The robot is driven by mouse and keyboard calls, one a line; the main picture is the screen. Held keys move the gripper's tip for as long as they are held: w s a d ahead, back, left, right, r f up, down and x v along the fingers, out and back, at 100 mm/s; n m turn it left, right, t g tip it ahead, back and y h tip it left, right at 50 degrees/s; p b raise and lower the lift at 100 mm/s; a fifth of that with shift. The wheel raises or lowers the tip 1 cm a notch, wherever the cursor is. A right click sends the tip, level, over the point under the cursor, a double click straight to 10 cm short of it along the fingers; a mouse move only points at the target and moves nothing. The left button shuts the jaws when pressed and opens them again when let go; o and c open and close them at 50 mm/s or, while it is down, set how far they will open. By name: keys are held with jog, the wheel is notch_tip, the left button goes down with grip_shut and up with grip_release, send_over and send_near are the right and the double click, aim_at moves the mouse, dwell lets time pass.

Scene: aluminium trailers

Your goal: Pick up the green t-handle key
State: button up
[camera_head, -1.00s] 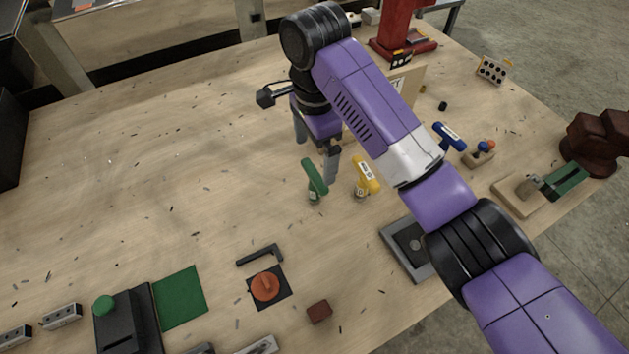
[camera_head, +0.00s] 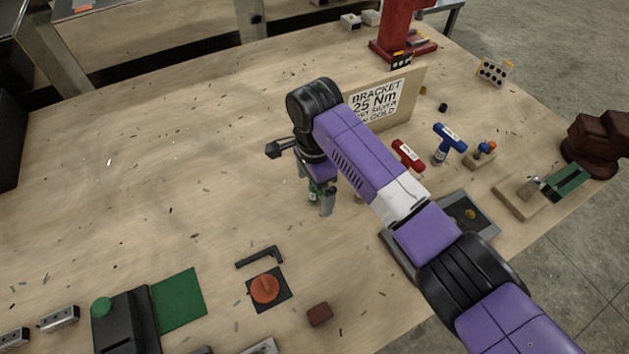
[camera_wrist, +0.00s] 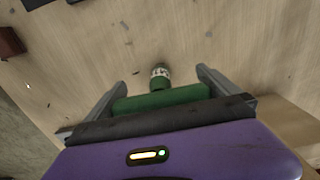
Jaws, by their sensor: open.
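The green t-handle key (camera_head: 314,193) stands on the wooden table in the middle of the head view, mostly hidden by my gripper (camera_head: 314,199). In the wrist view the green handle (camera_wrist: 162,98) lies crosswise between the two fingers of my gripper (camera_wrist: 160,78), with its lower end on the table beyond. My gripper is open around the key, pointing down. I cannot tell whether a finger touches the handle.
A red t-handle key (camera_head: 407,154) and a blue one (camera_head: 448,139) stand to the right. A sign board (camera_head: 415,92) stands behind my arm. A grey tray (camera_head: 478,207) lies right of the arm. A black hex key (camera_head: 260,256) lies in front.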

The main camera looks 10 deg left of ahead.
jog(key=c, duration=1.7)
jog(key=shift+r, duration=0.15)
notch_tip(320, 180, up, 20)
jog(key=p, duration=0.3)
jog(key=shift+p, duration=0.4)
